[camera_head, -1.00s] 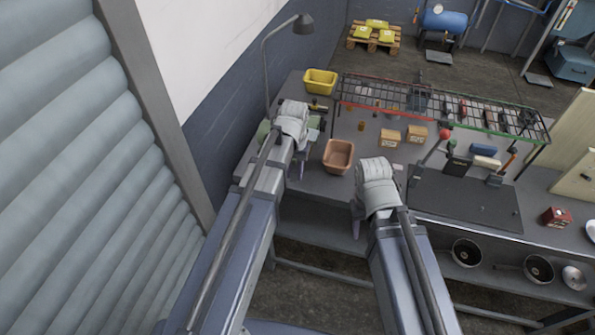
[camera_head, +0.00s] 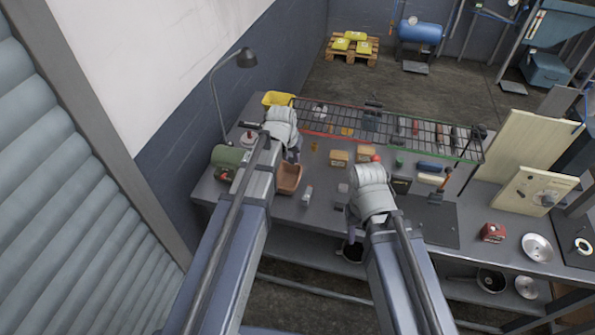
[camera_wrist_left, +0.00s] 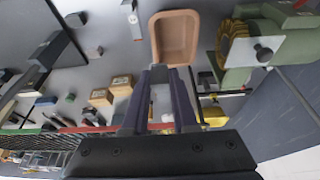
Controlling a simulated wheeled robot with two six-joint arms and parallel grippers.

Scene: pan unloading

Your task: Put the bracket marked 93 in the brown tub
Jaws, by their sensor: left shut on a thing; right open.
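The brown tub (camera_head: 289,180) stands on the bench just right of my left wrist, partly covered by it in the head view. In the left wrist view the tub (camera_wrist_left: 175,38) lies just beyond the fingertips, and its visible inside looks empty. My left gripper (camera_wrist_left: 160,80) is shut on a small grey piece (camera_wrist_left: 158,74), apparently a bracket, mostly hidden between the fingers. No number on it can be read. My right gripper (camera_head: 350,232) is open near the bench's front edge, its fingers largely hidden by the wrist.
Small grey pieces (camera_head: 307,194) lie right of the tub. A green grinder-like machine (camera_head: 227,160) and a lamp (camera_head: 246,58) stand left. A yellow bin (camera_head: 278,98) is at the back.

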